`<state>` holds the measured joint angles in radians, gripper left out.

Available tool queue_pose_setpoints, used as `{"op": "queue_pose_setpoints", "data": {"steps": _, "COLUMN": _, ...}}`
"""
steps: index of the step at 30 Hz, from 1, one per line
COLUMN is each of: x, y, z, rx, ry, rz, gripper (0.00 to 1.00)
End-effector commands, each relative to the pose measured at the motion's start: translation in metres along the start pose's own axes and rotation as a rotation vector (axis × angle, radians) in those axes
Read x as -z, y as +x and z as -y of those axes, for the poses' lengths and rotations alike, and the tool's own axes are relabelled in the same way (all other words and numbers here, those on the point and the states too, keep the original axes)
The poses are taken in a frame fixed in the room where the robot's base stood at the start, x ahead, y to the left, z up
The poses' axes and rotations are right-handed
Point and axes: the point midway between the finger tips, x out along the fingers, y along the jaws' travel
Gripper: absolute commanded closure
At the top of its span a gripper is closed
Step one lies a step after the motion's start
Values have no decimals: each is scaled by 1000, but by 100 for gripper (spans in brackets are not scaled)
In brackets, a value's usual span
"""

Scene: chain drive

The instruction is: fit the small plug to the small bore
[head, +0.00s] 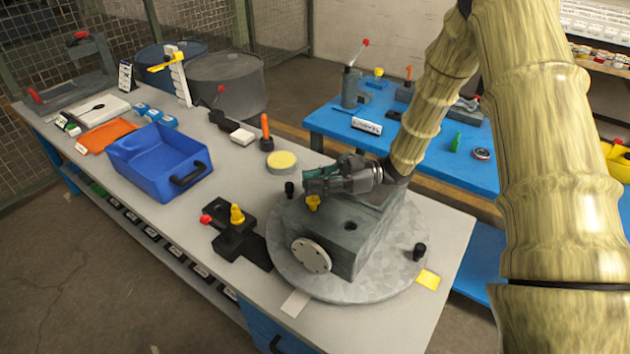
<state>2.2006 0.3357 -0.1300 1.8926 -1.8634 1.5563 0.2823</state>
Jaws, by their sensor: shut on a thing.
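A grey machined block (345,252) stands on a round metal turntable (395,280). My gripper (311,187) reaches in from the right over the back left of the block, pointing left. It is shut on a small yellow plug (313,203), which shows just below the fingertips. The fingers hide part of it. I cannot tell whether it sits in a bore or just above the block. A larger yellow plug (237,214) stands on a black fixture (233,243) to the left.
Black posts (420,250) rise from the turntable around the block. A blue bin (160,165), an orange mat (107,135) and a yellow-topped disc (282,161) are on the grey bench to the left. A blue table (440,160) with tools stands behind. The bench's front right is mostly clear.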

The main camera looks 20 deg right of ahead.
Motion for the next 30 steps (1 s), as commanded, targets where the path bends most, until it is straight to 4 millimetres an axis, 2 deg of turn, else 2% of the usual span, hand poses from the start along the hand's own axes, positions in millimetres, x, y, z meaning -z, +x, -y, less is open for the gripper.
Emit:
{"op": "queue_pose_setpoints", "data": {"steps": 2, "x": -2, "y": 0, "z": 0, "rx": 0, "ry": 0, "rz": 0, "gripper": 100}}
{"op": "queue_pose_setpoints", "data": {"steps": 3, "x": -2, "y": 0, "z": 0, "rx": 0, "ry": 0, "rz": 0, "gripper": 81}}
{"op": "queue_pose_setpoints", "data": {"steps": 6, "x": -2, "y": 0, "z": 0, "rx": 0, "ry": 0, "rz": 0, "gripper": 63}}
{"op": "queue_pose_setpoints", "data": {"steps": 7, "x": -2, "y": 0, "z": 0, "rx": 0, "ry": 0, "rz": 0, "gripper": 59}}
{"op": "queue_pose_setpoints", "data": {"steps": 16, "x": -2, "y": 0, "z": 0, "rx": 0, "ry": 0, "rz": 0, "gripper": 59}}
{"op": "queue_pose_setpoints", "data": {"steps": 20, "x": -2, "y": -7, "z": 0, "rx": -2, "ry": 0, "rz": 0, "gripper": 59}}
{"op": "queue_pose_setpoints", "data": {"steps": 23, "x": -2, "y": -20, "z": 0, "rx": -2, "ry": 0, "rz": 0, "gripper": 59}}
{"op": "queue_pose_setpoints", "data": {"steps": 30, "x": -2, "y": -63, "z": -1, "rx": -2, "ry": -1, "rz": 1, "gripper": 59}}
